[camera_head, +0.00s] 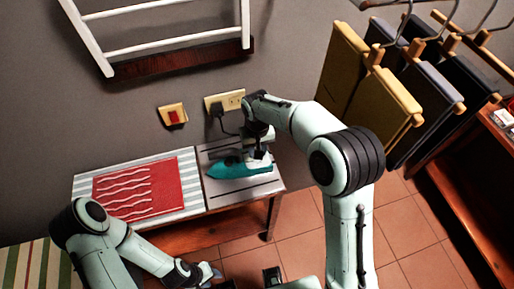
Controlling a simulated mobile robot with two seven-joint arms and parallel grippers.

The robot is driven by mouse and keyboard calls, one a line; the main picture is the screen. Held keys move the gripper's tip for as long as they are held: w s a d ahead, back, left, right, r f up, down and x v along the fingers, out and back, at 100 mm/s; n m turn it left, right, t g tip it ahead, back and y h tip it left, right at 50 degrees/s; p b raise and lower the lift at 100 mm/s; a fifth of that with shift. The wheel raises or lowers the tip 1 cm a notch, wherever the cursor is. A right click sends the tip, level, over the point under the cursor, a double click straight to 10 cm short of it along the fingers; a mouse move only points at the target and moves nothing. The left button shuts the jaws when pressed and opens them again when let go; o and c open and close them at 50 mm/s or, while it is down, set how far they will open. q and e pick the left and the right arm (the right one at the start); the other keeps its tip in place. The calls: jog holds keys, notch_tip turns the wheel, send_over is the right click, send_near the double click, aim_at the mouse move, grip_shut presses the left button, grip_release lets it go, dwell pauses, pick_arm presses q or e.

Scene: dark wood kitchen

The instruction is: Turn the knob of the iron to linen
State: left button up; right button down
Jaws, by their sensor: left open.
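The iron (235,170) has a teal body and a white-grey upper part. It lies on the light grey board section at the right end of the ironing table, its tip towards the left. My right arm reaches over it from the right, and my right gripper (261,153) is down at the iron's rear upper part. The knob is too small to make out, and the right fingers are too small and covered to tell their state. My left gripper (208,273) is open and empty at the bottom, in front of the table and away from the iron.
The ironing table (190,160) has a striped cover with a red patch on its left. A wall outlet (226,101) with a black plug and a red switch (173,115) are behind it. Folded cloths hang at upper right. Tiled floor (300,237) is clear right of the table.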

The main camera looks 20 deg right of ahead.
jog(key=m, duration=0.5)
jog(key=shift+m+p, duration=0.3)
jog(key=m, duration=0.5)
jog(key=shift+m+p, duration=0.3)
jog(key=shift+p, duration=0.05)
jog(key=m+p, duration=0.1)
jog(key=m, duration=0.3)
jog(key=shift+r, duration=0.1)
pick_arm(q)
jog(key=w+r, duration=0.1)
jog(key=r, duration=0.1)
jog(key=w+r+p, duration=0.1)
jog(key=w+r, duration=0.1)
jog(key=shift+w+r, duration=0.15)
jog(key=shift+r, duration=0.05)
pick_arm(e)
jog(key=m, duration=0.5)
jog(key=c, duration=0.9)
grip_release()
jog(key=shift+o, duration=0.2)
